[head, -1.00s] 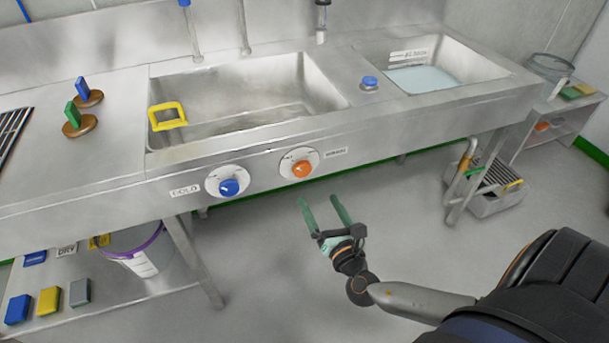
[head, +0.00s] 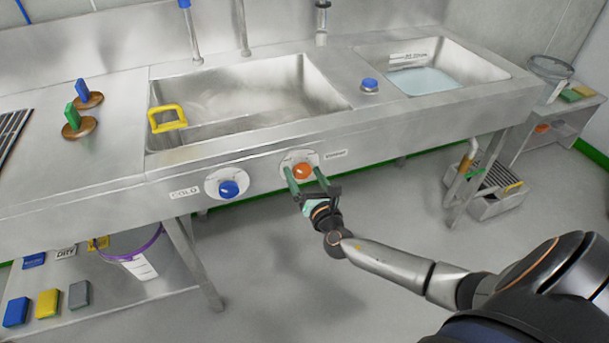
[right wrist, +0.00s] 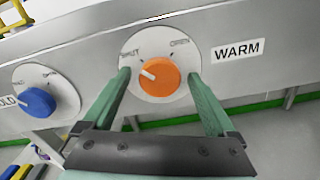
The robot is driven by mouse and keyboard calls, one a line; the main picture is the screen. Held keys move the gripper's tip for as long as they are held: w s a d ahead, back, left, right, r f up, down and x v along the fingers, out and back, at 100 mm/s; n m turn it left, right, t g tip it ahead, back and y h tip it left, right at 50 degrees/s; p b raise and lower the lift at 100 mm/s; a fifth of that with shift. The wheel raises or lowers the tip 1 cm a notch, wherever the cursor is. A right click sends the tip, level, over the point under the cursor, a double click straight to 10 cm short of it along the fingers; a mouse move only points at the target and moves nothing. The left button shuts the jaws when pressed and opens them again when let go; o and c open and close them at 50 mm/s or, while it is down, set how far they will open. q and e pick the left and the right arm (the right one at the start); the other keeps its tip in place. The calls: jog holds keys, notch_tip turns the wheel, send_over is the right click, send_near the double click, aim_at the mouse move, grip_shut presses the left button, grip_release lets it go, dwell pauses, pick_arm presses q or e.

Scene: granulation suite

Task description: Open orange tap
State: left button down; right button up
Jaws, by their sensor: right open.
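The orange tap (head: 303,171) is a round knob on a white dial plate on the sink's front panel, beside a label reading WARM. It also shows in the right wrist view (right wrist: 160,77), where its white pointer mark points up and left, toward the SHUT side; OPEN is at the upper right. My right gripper (head: 303,178) is open, its green fingers reaching to the dial plate on either side of the knob. In the right wrist view the fingers (right wrist: 158,80) show gaps to the knob on both sides. My left gripper is not in view.
A blue tap (head: 229,188) labelled COLD sits to the left on the same panel. The sink basin (head: 205,85) above has a yellow handled thing (head: 167,117) at its left wall. A bucket (head: 135,255) stands on the lower shelf. Floor in front is clear.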

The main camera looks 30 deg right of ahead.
jog(key=c, duration=1.4)
jog(key=shift+f, duration=0.1)
